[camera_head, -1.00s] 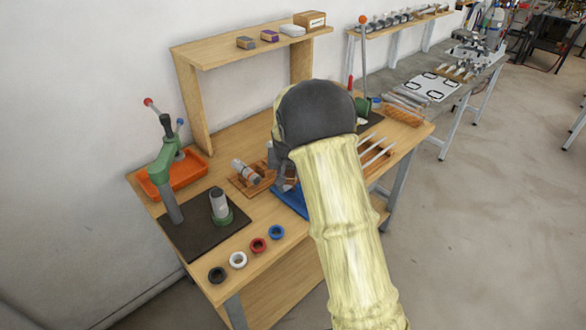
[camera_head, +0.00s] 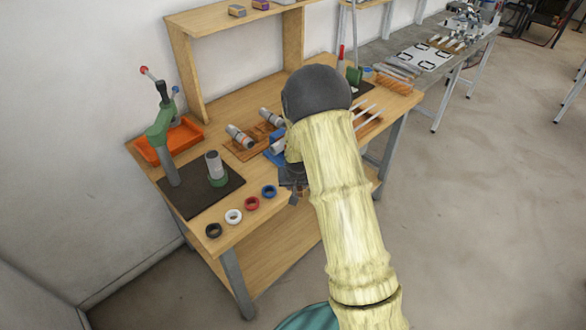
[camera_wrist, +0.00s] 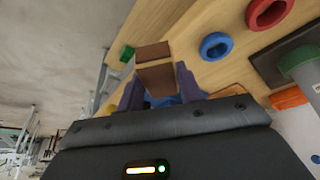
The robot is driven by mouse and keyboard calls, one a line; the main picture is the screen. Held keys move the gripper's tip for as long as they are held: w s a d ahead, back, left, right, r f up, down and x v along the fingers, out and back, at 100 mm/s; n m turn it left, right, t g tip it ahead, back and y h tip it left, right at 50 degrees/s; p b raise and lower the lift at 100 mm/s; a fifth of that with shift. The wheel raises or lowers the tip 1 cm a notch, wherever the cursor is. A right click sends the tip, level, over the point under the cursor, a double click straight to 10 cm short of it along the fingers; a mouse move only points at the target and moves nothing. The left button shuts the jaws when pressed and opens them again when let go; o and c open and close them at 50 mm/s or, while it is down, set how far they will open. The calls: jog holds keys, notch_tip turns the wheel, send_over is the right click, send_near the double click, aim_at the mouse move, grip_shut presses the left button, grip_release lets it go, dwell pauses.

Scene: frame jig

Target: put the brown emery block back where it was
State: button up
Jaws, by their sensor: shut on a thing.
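In the wrist view a brown block (camera_wrist: 156,72), which looks like the emery block, sits between the two purple fingers of my gripper (camera_wrist: 160,90). My gripper is shut on it, and the block sticks out past the fingertips. In the head view my gripper (camera_head: 292,184) is by the front edge of the workbench (camera_head: 262,212), to the right of the blue ring. The block is not clearly visible there, and my arm hides part of the bench. The wall shelf (camera_head: 205,22) carries a tan-and-grey block (camera_head: 237,10) and a purple-sided block (camera_head: 261,4).
Black, white, red and blue rings (camera_head: 269,192) line the front edge. A green press (camera_head: 163,130) stands on a dark mat at left, before an orange tray (camera_head: 187,137). Wooden cradles (camera_head: 243,150) with cylinders lie mid-bench.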

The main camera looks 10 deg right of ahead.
jog(key=s+f+n, duration=0.1)
jog(key=s+f, duration=0.8)
jog(key=s, duration=0.1)
jog(key=shift+s+a+f+n+y, duration=0.15)
jog(key=shift+a+f+n+y, duration=0.15)
jog(key=shift+a+f+y, duration=0.15)
jog(key=shift+s+d, duration=0.1)
jog(key=shift+s, duration=0.05)
